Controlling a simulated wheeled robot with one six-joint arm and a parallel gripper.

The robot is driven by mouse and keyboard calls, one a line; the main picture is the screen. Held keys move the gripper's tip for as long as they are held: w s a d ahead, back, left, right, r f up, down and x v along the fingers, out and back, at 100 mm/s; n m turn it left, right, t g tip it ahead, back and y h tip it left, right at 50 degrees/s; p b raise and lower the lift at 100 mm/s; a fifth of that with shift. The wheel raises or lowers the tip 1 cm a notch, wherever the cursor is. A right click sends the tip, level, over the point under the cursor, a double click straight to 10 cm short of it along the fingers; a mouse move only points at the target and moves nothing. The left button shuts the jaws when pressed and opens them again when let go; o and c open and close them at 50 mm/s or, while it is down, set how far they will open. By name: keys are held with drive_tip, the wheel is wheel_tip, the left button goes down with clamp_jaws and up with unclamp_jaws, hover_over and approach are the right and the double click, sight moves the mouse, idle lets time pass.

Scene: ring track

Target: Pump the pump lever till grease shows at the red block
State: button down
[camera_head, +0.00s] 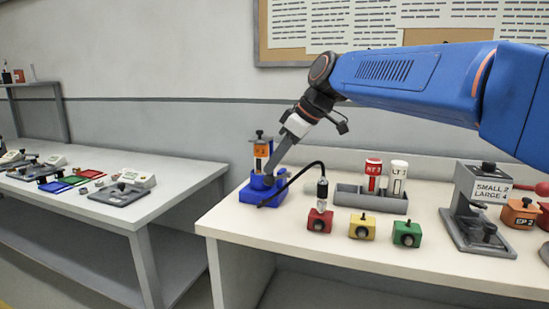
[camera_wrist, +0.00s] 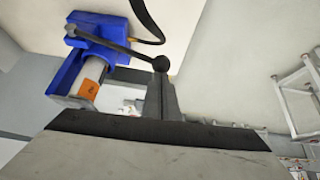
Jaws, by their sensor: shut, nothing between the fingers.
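The blue pump (camera_head: 250,194) stands at the bench's left end, with an orange-labelled cylinder (camera_head: 262,156) upright in it. It also shows in the wrist view (camera_wrist: 98,48). Its black pump lever (camera_wrist: 118,47) ends in a round knob (camera_wrist: 160,64). My gripper (camera_head: 269,172) is shut and empty, pointing down beside the cylinder. In the wrist view its fingertips (camera_wrist: 160,80) are close to the knob; I cannot tell whether they touch. A black hose (camera_head: 305,168) arches from the pump to a coupler (camera_head: 322,190) on the red block (camera_head: 319,221). I see no grease there.
Yellow (camera_head: 362,226) and green (camera_head: 407,234) blocks stand right of the red one. Behind them a grey tray (camera_head: 350,197) holds red and white cartridges. A grey device (camera_head: 470,215) labelled SMALL 2 LARGE 4 stands farther right. Another table (camera_head: 150,172) is at left.

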drive_tip(key=shift+s+a+f+n+t+h, duration=0.15)
drive_tip(key=shift+s+f+t, duration=0.3)
drive_tip(key=shift+f, duration=1)
drive_tip(key=shift+s+a+f+n+t+h, duration=0.15)
drive_tip(key=shift+s+f+t, duration=0.3)
drive_tip(key=shift+f, duration=1.05)
drive_tip(key=shift+s+a+f+n+t+h, duration=0.15)
drive_tip(key=shift+s+f+t, duration=0.3)
drive_tip(key=shift+f, duration=1.1)
drive_tip(key=a+r+v, duration=0.1)
drive_tip(key=a+v, duration=0.2)
drive_tip(key=v, duration=1)
drive_tip(key=shift+s+r, duration=0.35)
drive_tip(key=shift+r, duration=0.05)
drive_tip(key=shift+w+d+r, duration=0.1)
